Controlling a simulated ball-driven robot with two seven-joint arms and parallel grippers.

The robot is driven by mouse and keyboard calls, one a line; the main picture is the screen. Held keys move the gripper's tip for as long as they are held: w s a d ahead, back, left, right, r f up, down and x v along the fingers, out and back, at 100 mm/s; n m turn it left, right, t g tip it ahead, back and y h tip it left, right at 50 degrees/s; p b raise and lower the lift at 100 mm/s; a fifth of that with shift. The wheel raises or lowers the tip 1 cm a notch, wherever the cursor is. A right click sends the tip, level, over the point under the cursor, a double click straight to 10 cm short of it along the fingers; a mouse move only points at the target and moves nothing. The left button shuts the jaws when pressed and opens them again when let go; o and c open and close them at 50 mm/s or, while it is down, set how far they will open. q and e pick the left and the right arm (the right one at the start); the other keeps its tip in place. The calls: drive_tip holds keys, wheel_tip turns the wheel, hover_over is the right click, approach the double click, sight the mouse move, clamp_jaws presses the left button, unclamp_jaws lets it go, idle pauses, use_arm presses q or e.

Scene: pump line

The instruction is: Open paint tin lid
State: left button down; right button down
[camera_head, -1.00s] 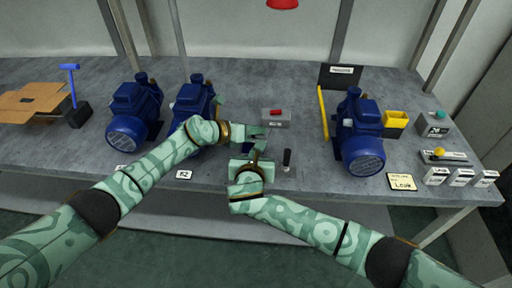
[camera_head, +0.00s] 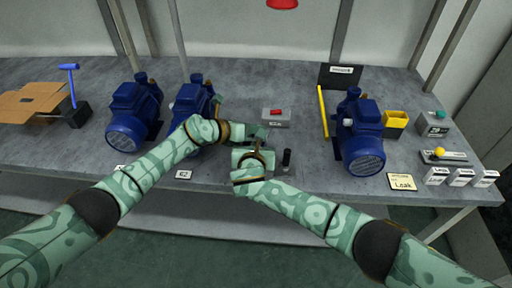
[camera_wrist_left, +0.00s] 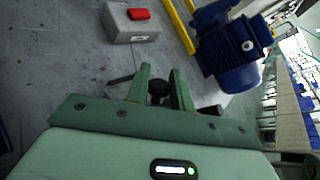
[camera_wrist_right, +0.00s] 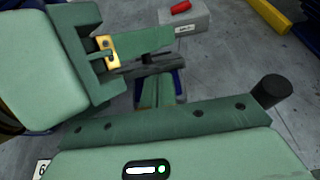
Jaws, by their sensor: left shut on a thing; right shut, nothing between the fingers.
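No paint tin or lid shows clearly. My left gripper (camera_head: 262,132) is low over the middle of the bench. It is shut on a small dark part (camera_wrist_left: 159,87), which shows as a rounded knob between the fingers in the left wrist view. The right wrist view shows a dark bar with a small knob (camera_wrist_right: 148,61) beside the left fingers. Blue surfaces (camera_wrist_right: 178,80) show beneath; I cannot tell what they belong to. My right gripper (camera_head: 258,147) is shut and empty, close beside the left one. Its fingers (camera_wrist_right: 158,92) point toward the dark bar; contact is unclear.
A dark upright cylinder (camera_head: 287,158) stands just right of the grippers. A grey box with a red button (camera_head: 275,118) is behind them. Blue pumps (camera_head: 134,112) stand left and another blue pump (camera_head: 359,135) right.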

use_arm(q)
drive_tip(key=c, duration=1.3)
unclamp_jaws()
drive_tip(key=shift+s+f, duration=0.15)
drive_tip(key=shift+f, duration=0.05)
use_arm(e)
drive_tip(key=shift+w+r, duration=0.25)
drive_tip(key=shift+r, duration=0.2)
